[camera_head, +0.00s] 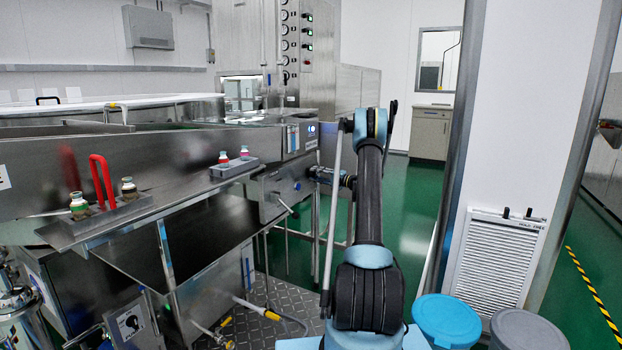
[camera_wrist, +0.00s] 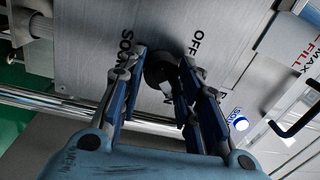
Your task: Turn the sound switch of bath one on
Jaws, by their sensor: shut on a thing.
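In the wrist view the black round sound switch (camera_wrist: 160,72) sits on a steel panel (camera_wrist: 90,35), with lettering that starts "SOU" at its left and "OFF" at its right. My gripper (camera_wrist: 163,58) is shut on this switch, one finger on each side. The fingers hide part of the switch and its labels, so I cannot tell its exact setting. In the head view my gripper (camera_head: 318,174) reaches left to the end panel of the steel bath (camera_head: 275,190); the switch is too small to make out there.
In the head view small bottles (camera_head: 78,206) stand on the bath's ledge beside a red handle (camera_head: 101,180). Green floor (camera_head: 420,190) is clear behind my arm.

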